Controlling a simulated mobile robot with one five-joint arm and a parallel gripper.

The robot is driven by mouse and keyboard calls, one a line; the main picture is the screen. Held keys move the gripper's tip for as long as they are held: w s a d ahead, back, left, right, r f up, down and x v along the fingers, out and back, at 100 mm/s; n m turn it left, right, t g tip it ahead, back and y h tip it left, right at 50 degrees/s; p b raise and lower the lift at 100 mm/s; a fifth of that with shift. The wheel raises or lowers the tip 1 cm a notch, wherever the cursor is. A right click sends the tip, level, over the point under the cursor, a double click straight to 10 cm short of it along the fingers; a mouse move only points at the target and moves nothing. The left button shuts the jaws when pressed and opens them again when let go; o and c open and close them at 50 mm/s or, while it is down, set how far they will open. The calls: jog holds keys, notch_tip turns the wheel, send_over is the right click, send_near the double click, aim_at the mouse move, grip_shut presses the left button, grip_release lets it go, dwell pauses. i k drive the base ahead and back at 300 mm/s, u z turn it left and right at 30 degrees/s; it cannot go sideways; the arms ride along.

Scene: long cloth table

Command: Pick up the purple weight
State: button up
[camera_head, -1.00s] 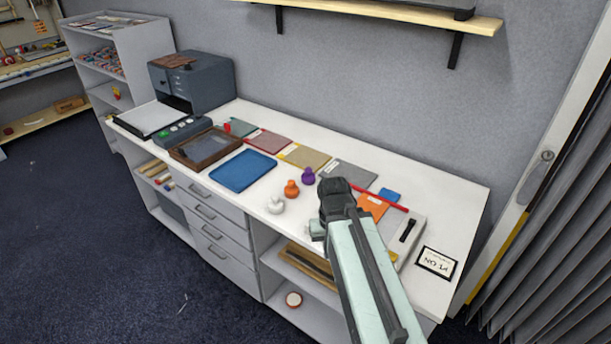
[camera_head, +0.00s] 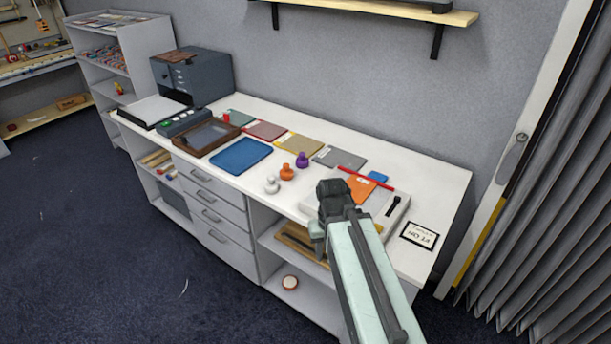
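The purple weight (camera_head: 302,160) is a small knobbed piece standing upright on the white table (camera_head: 406,177), at the back of a short row. An orange weight (camera_head: 287,172) and a white weight (camera_head: 271,185) stand in front of it to the left. My gripper (camera_head: 331,190) is dark and sits at the end of my pale green arm, to the right of and nearer than the purple weight, apart from it. The arm hides part of the table's front edge. The fingers are seen from behind, so their opening does not show.
A blue tray (camera_head: 240,155) and a brown framed box (camera_head: 207,138) lie left of the weights. Coloured flat sheets, including a grey one (camera_head: 340,157), line the back.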

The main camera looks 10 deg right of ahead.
aim_at(303, 162)
jog(key=k, duration=0.6)
jog(key=u, duration=1.6)
jog(key=i, duration=3.15)
jog(key=z, duration=1.9)
